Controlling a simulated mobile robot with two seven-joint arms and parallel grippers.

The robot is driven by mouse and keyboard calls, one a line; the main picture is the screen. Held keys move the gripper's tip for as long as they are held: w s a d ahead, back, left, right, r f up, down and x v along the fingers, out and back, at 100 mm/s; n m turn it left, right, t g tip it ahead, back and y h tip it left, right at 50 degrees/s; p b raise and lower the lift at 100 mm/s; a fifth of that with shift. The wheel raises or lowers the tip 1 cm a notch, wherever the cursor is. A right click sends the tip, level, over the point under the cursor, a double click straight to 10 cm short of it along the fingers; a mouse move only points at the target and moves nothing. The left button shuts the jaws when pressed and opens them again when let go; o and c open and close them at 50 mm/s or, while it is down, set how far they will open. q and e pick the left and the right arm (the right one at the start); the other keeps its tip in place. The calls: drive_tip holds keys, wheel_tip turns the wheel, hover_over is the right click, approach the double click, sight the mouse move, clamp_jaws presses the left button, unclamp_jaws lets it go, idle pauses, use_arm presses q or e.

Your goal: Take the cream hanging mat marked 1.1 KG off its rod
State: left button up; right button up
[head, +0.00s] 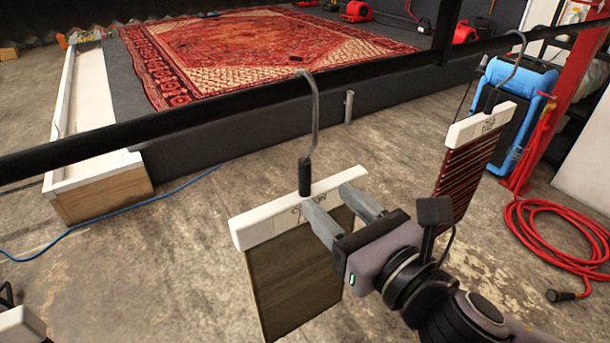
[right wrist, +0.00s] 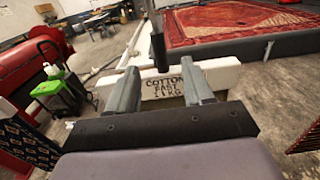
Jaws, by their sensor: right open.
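A hanging mat with a white top bar (head: 270,222) hangs from the black rod (head: 200,120) by a grey hook (head: 314,120) with a dark stem. Its body looks olive-brown in the head view. In the right wrist view its bar (right wrist: 225,76) carries a label that seems to read COTTON FAST 1.1 KG. My right gripper (head: 332,200) is open, its fingertips at the bar just below the hook stem. In the right wrist view its two fingers (right wrist: 159,76) stand either side of the label; whether they touch the bar is unclear.
A red-striped mat (head: 464,182) hangs on the same rod to the right. Behind the rod, a red patterned rug (head: 270,50) lies on a raised dark platform. A red hose (head: 560,235) coils on the floor near a blue case (head: 515,85). The floor below is mostly clear.

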sight(308, 180)
drive_tip(key=shift+x, duration=2.45)
drive_tip(key=shift+p+x, duration=0.35)
drive_tip(key=shift+x, duration=1.05)
clamp_jaws()
